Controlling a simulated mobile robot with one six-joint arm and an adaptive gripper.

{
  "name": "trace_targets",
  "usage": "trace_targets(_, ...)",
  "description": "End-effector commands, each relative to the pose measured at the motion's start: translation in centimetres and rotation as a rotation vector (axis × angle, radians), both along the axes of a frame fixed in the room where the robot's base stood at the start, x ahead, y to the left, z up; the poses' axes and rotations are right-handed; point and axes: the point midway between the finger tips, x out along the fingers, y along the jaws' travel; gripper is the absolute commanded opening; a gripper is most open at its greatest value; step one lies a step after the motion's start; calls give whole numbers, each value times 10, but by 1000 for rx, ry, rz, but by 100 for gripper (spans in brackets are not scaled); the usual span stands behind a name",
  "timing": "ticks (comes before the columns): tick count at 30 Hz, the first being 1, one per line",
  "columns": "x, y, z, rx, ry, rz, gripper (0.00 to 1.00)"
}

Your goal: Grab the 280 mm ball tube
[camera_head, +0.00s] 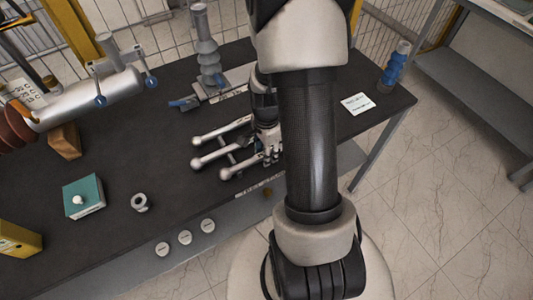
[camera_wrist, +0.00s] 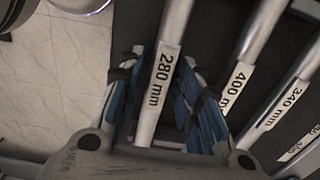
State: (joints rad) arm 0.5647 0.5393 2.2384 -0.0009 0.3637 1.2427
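The 280 mm ball tube (camera_wrist: 160,85) is a pale metal rod with a white "280 mm" label in the wrist view. My gripper (camera_wrist: 163,57) has its two blue-padded fingers spread, one on each side of this tube, with the tube running between them. The fingers look open; I cannot tell whether either pad touches the tube. In the head view my gripper (camera_head: 270,147) is low over the right part of the ball tubes (camera_head: 222,153), whose ball ends point left. My arm hides their right ends, and their labels cannot be read there.
A 400 mm tube (camera_wrist: 247,50) and a 340 mm tube (camera_wrist: 295,85) lie close to the right in the wrist view. A grey insulator stand (camera_head: 207,50) is behind the tubes. A teal box (camera_head: 84,197) and a metal ring (camera_head: 141,202) sit on the dark table (camera_head: 125,165).

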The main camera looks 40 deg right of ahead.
Motion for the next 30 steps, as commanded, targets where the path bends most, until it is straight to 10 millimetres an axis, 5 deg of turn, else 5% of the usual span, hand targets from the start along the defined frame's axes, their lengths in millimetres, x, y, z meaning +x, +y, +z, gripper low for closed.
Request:
trace_targets(13, 0, 0, 0, 0, 0, 0, 0)
trace_targets(30, 1, 0, 10, -2, -3, 0, 0)
